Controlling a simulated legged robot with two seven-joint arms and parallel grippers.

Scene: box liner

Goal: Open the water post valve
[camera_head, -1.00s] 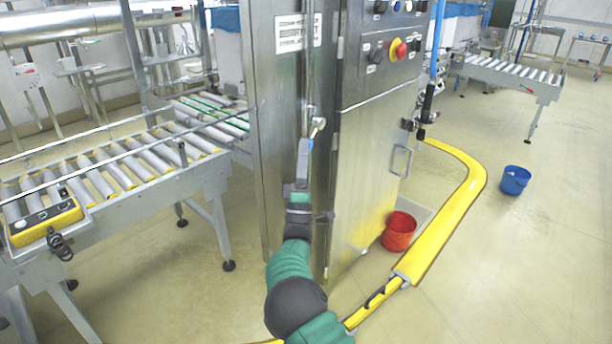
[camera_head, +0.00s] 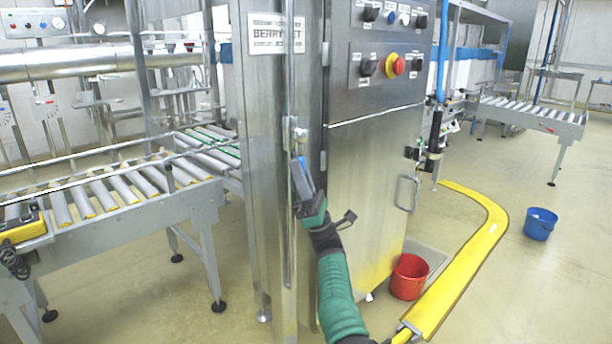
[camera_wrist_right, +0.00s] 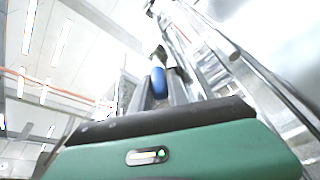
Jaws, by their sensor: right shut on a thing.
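The water post valve (camera_head: 294,132) is a small metal fitting on the thin vertical pipe at the front of the steel cabinet. Its blue handle (camera_head: 302,163) hangs just below the fitting. My right gripper (camera_head: 301,172), on the green and black arm, reaches up from below and is shut on the blue handle. In the right wrist view the blue handle (camera_wrist_right: 158,82) sits between the grey fingers, which hide part of it. My left gripper is not in view.
The steel cabinet (camera_head: 370,180) has knobs and a red-yellow button (camera_head: 394,66). A red bucket (camera_head: 408,277) and a yellow floor guard (camera_head: 465,270) stand at its right. A roller conveyor (camera_head: 110,200) fills the left. A blue bucket (camera_head: 540,223) stands on open floor.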

